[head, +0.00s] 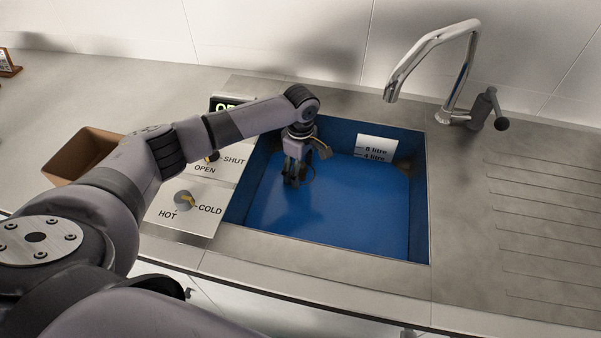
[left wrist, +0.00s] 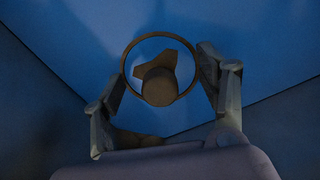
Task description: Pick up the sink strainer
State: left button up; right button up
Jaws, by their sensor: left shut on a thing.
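The sink strainer (left wrist: 159,87) shows in the left wrist view as a dark ring with spokes and a round knob at its middle. My left gripper (left wrist: 164,100) has a finger on each side of the ring and is shut on it. In the head view my left gripper (head: 294,178) points down inside the blue sink (head: 340,217), near its left wall. The strainer is mostly hidden there behind the fingers. I cannot tell its exact height over the sink floor. My right gripper is not in view.
A chrome tap (head: 465,85) with a lever stands behind the sink. A litre label (head: 376,148) is on the sink's back wall. A panel with HOT and COLD (head: 185,201) lies left of the sink, beside a brown box (head: 88,150). A ribbed drainboard (head: 545,200) is at right.

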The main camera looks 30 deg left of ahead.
pick_arm(q)
jog(key=c, duration=0.4)
jog(key=shift+r, duration=0.15)
